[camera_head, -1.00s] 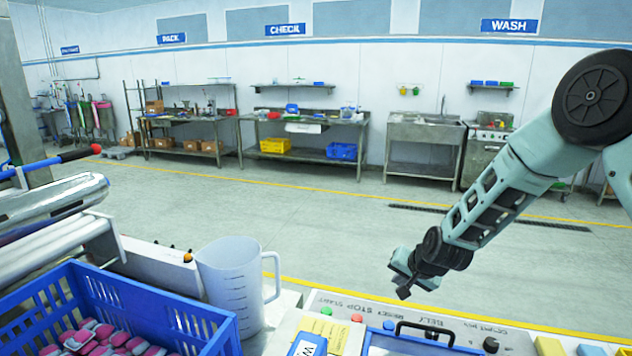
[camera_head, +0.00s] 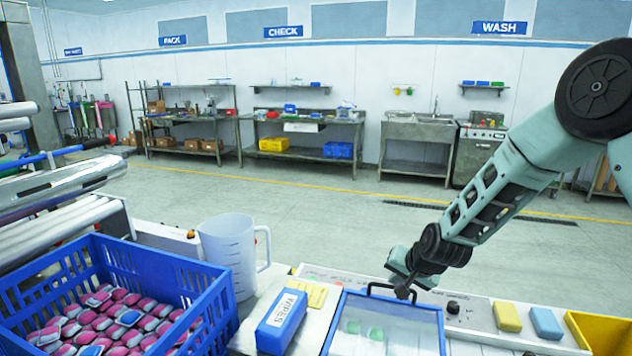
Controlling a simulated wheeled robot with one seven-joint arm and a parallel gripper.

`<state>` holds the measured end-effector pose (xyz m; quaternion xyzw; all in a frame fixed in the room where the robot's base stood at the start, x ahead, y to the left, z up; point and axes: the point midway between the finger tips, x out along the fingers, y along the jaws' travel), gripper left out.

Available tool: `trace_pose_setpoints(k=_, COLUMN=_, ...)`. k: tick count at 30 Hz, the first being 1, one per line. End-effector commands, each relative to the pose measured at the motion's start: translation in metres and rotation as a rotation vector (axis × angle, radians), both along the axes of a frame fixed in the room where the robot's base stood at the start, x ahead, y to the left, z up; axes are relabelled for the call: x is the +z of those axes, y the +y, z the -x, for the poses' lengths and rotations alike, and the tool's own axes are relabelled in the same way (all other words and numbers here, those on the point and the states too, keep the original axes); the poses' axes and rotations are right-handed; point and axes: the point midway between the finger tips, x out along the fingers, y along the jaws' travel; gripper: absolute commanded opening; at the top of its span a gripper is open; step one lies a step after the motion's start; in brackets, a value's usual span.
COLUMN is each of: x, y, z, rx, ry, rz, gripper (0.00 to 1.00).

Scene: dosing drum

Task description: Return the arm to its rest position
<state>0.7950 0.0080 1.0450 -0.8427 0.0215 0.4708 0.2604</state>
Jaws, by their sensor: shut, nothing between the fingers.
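My arm reaches in from the right edge of the head view and bends down to my gripper (camera_head: 404,284). My gripper is shut with nothing held. In the picture it is small and dark, pointing down in front of the control panel (camera_head: 478,312), over the far edge of a blue-framed clear lid (camera_head: 387,325) with a black handle. I cannot tell whether it touches the handle or is just above it.
A blue crate (camera_head: 165,262) of pink and blue pieces stands at left, beside a clear jug (camera_head: 229,255). A wipes box (camera_head: 283,321), a yellow sponge (camera_head: 507,316), a blue sponge (camera_head: 545,322) and a yellow bin (camera_head: 604,330) are close by. Open floor (camera_head: 290,215) lies beyond.

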Motion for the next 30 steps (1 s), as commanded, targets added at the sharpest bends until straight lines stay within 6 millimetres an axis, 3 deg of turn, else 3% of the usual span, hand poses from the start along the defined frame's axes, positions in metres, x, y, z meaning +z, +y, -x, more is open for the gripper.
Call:
trace_pose_setpoints(k=10, x=0.016, y=0.041, z=0.048, rx=0.166, ry=0.055, rz=0.038, gripper=0.0)
trace_pose_setpoints(k=17, x=0.032, y=0.077, z=0.117, rx=0.366, ry=0.122, rz=0.097, gripper=0.0)
trace_pose_setpoints(k=20, x=0.039, y=0.092, z=0.165, rx=0.492, ry=0.161, rz=0.145, gripper=0.0)
trace_pose_setpoints(k=23, x=0.044, y=0.099, z=0.229, rx=0.649, ry=0.213, rz=0.216, gripper=0.0)
trace_pose_setpoints(k=27, x=0.044, y=0.09, z=0.315, rx=0.853, ry=0.287, rz=0.33, gripper=0.0)
trace_pose_setpoints(k=30, x=0.042, y=0.076, z=0.36, rx=0.956, ry=0.33, rz=0.398, gripper=0.0)
